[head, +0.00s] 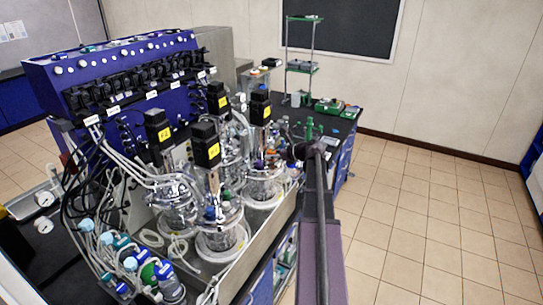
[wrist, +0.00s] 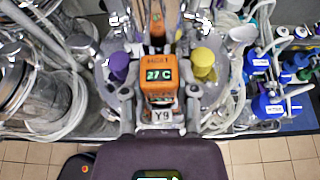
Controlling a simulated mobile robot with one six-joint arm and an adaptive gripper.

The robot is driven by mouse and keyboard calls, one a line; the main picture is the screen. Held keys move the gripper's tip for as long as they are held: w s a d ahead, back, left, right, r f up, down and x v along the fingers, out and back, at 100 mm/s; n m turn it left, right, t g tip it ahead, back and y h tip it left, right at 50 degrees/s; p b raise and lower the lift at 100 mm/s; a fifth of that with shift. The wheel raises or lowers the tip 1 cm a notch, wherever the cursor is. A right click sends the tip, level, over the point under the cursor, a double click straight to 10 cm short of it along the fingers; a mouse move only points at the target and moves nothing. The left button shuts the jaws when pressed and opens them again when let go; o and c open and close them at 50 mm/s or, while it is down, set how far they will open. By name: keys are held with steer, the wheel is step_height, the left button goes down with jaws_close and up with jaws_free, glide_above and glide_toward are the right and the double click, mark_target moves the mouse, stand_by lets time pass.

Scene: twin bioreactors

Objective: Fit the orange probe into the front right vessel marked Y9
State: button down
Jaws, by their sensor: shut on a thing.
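The orange probe (wrist: 158,77) has a lit display reading 27 C in the wrist view. My gripper (wrist: 160,103) is shut on it, with one grey finger on each side. A tag marked Y9 (wrist: 163,116) shows just below the probe's body; I cannot tell what it is fixed to. The probe's lower end is hidden, so I cannot tell whether it sits in a port. In the head view my gripper (head: 298,152) is at the right side of the right-hand glass vessel (head: 263,192), close to its top fittings. The probe is too small to pick out there.
Purple (wrist: 119,66) and yellow (wrist: 203,62) caps stand close on either side of the probe. Tubing and blue-capped bottles (wrist: 268,104) crowd the right. Other vessels with black motors (head: 206,145) stand left of my gripper. The tiled floor (head: 430,225) at right is clear.

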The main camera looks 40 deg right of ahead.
steer(key=shift+c, duration=1.5)
jaws_free()
steer(key=shift+r, duration=0.1)
